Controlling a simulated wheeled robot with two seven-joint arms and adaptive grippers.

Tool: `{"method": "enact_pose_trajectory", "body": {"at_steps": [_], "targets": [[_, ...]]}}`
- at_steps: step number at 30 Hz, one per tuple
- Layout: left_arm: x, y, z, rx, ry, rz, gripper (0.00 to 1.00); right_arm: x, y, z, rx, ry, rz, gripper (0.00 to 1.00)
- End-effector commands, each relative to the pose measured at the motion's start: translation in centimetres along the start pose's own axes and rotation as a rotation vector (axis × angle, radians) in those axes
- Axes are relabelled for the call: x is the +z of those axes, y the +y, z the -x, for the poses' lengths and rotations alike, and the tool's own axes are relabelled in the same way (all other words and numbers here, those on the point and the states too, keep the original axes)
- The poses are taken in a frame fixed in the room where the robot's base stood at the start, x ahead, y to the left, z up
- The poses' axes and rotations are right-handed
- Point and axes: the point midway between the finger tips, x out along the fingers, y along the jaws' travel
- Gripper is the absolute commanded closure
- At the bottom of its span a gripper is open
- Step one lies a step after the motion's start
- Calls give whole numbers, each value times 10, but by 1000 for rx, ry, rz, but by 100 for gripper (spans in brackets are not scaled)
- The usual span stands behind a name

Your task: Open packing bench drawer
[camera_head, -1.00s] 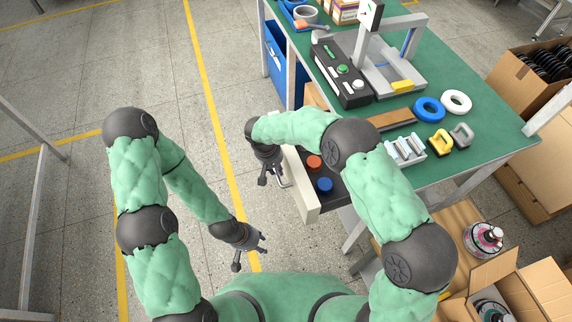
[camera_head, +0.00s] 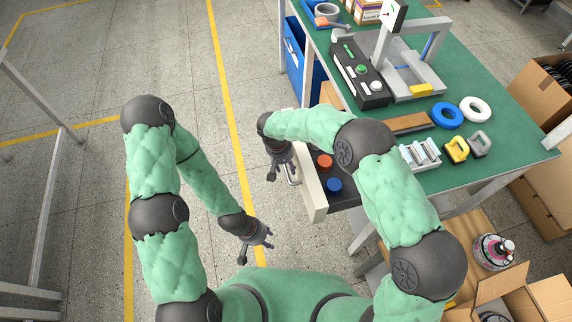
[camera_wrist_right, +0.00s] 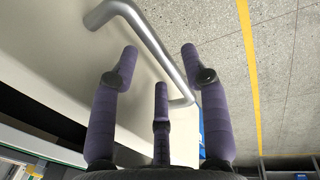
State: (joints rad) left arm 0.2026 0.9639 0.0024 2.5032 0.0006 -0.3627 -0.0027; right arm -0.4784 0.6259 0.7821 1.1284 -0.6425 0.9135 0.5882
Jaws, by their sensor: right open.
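The packing bench drawer stands pulled out from under the bench; its pale front (camera_head: 312,188) faces left, and its dark inside shows. A silver bar handle (camera_wrist_right: 150,42) is on the front, partly hidden in the head view. My right gripper (camera_head: 282,174) is open just in front of the drawer front at the handle. In the wrist view, its fingers (camera_wrist_right: 160,75) spread around the bar, with no clear grip on it; contact cannot be told. My left gripper (camera_head: 257,246) hangs low over the floor, away from the drawer, with its fingers apart and empty.
A red part (camera_head: 324,161) and a blue part (camera_head: 334,185) lie in the drawer. The green bench top (camera_head: 490,150) holds tools, rings and a fixture. A blue bin (camera_head: 300,62) is beyond the drawer. Open cartons (camera_head: 535,290) stand at lower right.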

Motion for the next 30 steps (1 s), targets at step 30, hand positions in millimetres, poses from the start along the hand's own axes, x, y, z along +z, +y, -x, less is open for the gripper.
{"method": "enact_pose_trajectory", "body": {"at_steps": [30], "targets": [[0,0,0,0,0,0,60,0,0,117,0,1,1,54]]}}
